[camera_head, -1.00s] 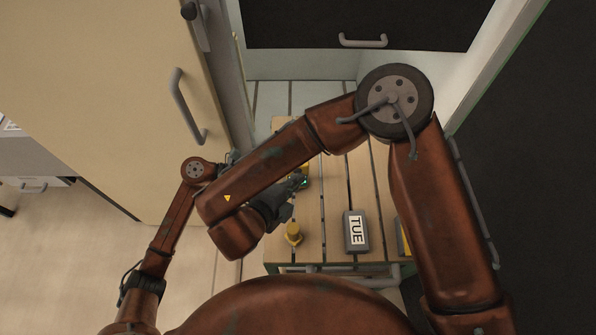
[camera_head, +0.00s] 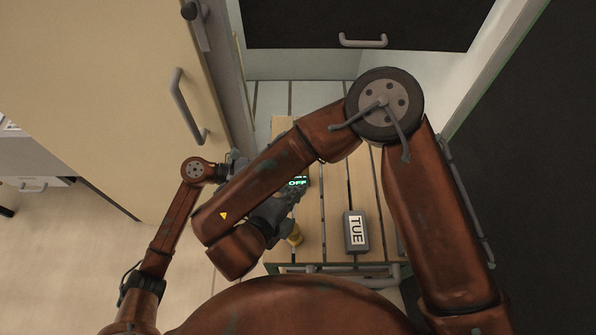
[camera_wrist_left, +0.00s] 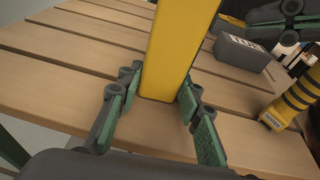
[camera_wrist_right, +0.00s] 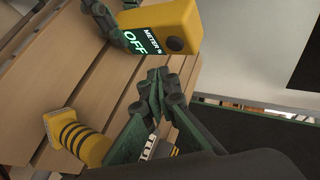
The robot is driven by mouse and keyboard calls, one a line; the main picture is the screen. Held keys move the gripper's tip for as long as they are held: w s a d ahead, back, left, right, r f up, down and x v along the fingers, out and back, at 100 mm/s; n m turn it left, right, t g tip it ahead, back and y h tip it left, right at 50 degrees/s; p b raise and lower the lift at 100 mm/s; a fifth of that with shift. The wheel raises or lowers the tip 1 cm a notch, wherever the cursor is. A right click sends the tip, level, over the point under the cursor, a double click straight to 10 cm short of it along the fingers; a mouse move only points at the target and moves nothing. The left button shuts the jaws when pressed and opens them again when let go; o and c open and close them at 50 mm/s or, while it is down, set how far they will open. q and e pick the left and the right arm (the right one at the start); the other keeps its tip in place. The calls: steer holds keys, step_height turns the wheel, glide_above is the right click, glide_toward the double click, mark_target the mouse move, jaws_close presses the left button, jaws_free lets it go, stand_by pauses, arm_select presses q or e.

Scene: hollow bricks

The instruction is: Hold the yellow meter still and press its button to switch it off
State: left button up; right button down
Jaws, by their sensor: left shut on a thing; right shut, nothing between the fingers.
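The yellow meter (camera_wrist_left: 178,45) stands on the slatted wooden table, between the fingers of my left gripper (camera_wrist_left: 160,84), which is shut on it. In the right wrist view the meter (camera_wrist_right: 177,22) shows a dark display (camera_wrist_right: 137,41) reading METER and OFF. In the head view the green OFF text (camera_head: 298,182) shows just past my right gripper; most of the meter is hidden by my right arm. My right gripper (camera_wrist_right: 154,82) is shut and empty, with its fingertips apart from the meter on the display side.
A grey block labelled TUE (camera_head: 356,232) lies on the slatted table (camera_head: 335,200), right of the grippers. A yellow, black-striped object (camera_wrist_right: 76,138) stands near my right gripper. A pale cabinet door (camera_head: 120,90) and dark panels enclose the table.

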steer(key=shift+s+d, duration=0.1)
steer(key=shift+s, duration=1.55)
arm_select(q)
steer(key=o, duration=1.1)
steer(key=v, duration=1.2)
steer(key=shift+w, duration=0.1)
